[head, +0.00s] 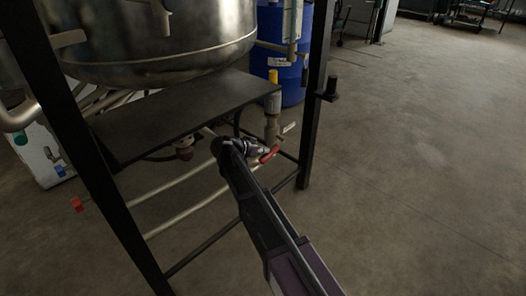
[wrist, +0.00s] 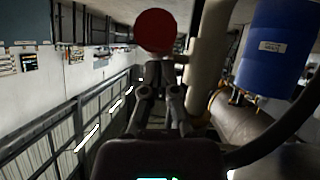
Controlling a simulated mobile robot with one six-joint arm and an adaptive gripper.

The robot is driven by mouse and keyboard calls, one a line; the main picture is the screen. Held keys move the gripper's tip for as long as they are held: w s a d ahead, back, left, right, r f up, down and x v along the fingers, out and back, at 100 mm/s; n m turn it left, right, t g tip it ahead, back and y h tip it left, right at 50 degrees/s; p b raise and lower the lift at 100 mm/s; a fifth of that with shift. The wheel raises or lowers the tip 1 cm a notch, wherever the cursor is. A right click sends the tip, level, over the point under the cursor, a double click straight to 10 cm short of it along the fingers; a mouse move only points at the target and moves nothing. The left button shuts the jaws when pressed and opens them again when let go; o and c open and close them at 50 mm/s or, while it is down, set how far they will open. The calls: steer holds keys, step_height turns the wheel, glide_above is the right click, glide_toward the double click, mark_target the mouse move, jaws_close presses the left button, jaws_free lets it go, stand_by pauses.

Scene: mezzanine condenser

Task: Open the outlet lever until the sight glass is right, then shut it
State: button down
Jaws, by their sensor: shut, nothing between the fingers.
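A red lever (head: 269,154) sits low on the pipework under the tank, right beside my gripper (head: 256,148) in the head view. In the wrist view a round red end (wrist: 155,30) stands just beyond the fingertips of my gripper (wrist: 158,88); I cannot tell if they touch. My gripper is shut and empty. A second red handle (head: 77,204) is at the lower left, apart from my gripper. A vertical clear-looking tube (head: 292,22) by the blue drum may be the sight glass; its level is too small to read.
A steel tank (head: 160,45) stands above a dark shelf (head: 180,115) in a black frame with posts (head: 318,90). A blue drum (head: 275,60) is behind; a blue drum (wrist: 275,45) and pale pipe (wrist: 208,60) show in the wrist view.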

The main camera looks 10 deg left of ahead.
steer(key=shift+d+f, duration=0.1)
steer(key=shift+d, duration=0.25)
steer(key=shift+a, duration=0.3)
